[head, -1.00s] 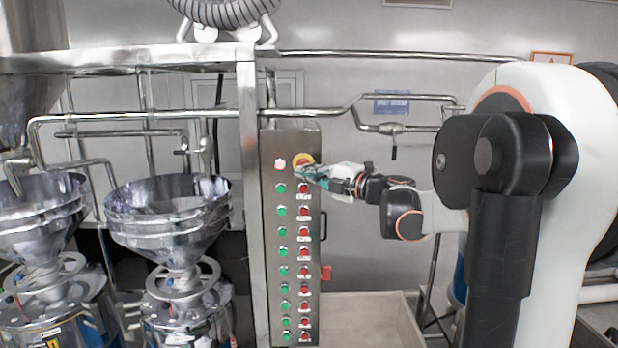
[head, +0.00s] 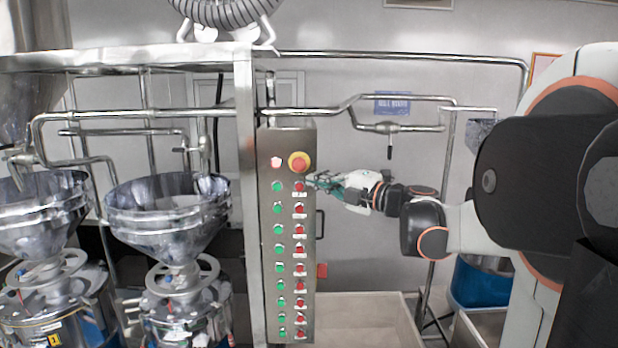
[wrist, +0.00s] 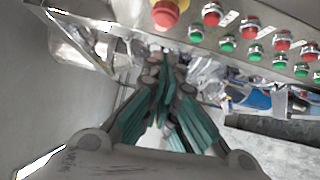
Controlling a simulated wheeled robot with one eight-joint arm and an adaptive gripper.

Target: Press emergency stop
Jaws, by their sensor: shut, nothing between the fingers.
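The emergency stop is a red mushroom button on a yellow ring (head: 299,162), near the top of a tall steel control panel (head: 288,240). It also shows at the top of the wrist view (wrist: 166,13), partly cut off by the frame edge. My gripper (head: 312,183) is shut and empty, with green finger pads. In the head view its tips are just below and right of the emergency stop, close to the panel's right edge. In the wrist view the shut fingers (wrist: 163,62) point toward the panel, below the red button and apart from it in the picture.
Below the emergency stop run a column of green buttons (head: 277,209) and a column of red buttons (head: 299,209). A lit pale-red lamp (head: 276,162) sits left of it. Steel funnels (head: 168,205) stand left, a pipe rail (head: 330,113) crosses above.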

